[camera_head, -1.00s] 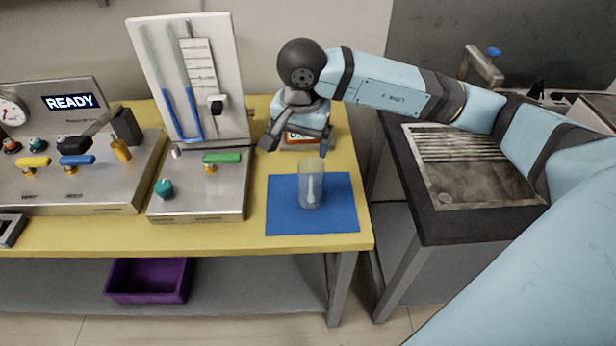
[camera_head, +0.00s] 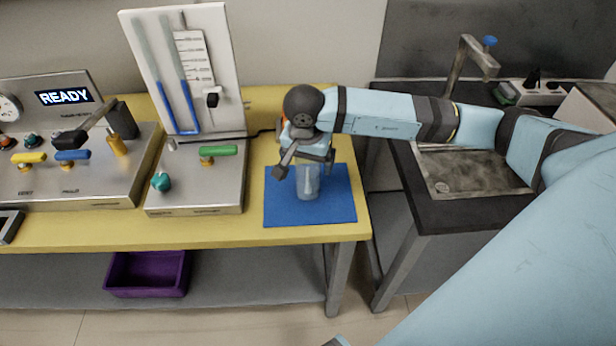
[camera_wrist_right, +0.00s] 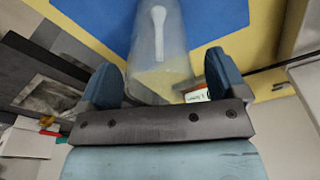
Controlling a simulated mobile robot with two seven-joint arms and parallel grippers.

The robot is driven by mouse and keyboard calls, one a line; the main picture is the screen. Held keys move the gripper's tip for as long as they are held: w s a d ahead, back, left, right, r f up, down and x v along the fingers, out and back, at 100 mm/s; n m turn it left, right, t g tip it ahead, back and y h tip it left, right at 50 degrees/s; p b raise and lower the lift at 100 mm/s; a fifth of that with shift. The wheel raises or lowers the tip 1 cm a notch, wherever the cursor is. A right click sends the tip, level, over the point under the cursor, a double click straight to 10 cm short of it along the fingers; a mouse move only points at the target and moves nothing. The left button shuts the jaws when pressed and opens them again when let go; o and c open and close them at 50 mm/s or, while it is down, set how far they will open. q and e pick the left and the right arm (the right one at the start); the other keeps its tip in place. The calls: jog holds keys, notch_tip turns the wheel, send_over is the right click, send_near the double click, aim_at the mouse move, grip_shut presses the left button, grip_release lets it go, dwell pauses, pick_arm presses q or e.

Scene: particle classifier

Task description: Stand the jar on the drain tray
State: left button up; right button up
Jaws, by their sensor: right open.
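The clear jar (camera_head: 308,186) stands upright on the blue mat (camera_head: 340,206), with a pale spoon-like shape showing in it. My right gripper (camera_head: 305,164) is open at the jar, coming from behind it. In the right wrist view the jar (camera_wrist_right: 150,78) shows between and beyond the spread fingers (camera_wrist_right: 163,80); I cannot tell whether either touches it. The sink basin (camera_head: 470,178) is at the right, and my arm hides its back part, where a ribbed drain surface showed earlier.
A metal device with a green handle (camera_head: 218,150) stands left of the mat. The panel reading READY (camera_head: 64,97) is further left. A tap (camera_head: 470,58) rises behind the sink. A gap separates the yellow table (camera_head: 290,236) from the dark sink counter (camera_head: 440,215).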

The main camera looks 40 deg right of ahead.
notch_tip(320, 180, down, 2)
jog(key=shift+w+d+f, duration=0.1)
jog(key=shift+d+f, duration=0.05)
jog(key=c, duration=1.1)
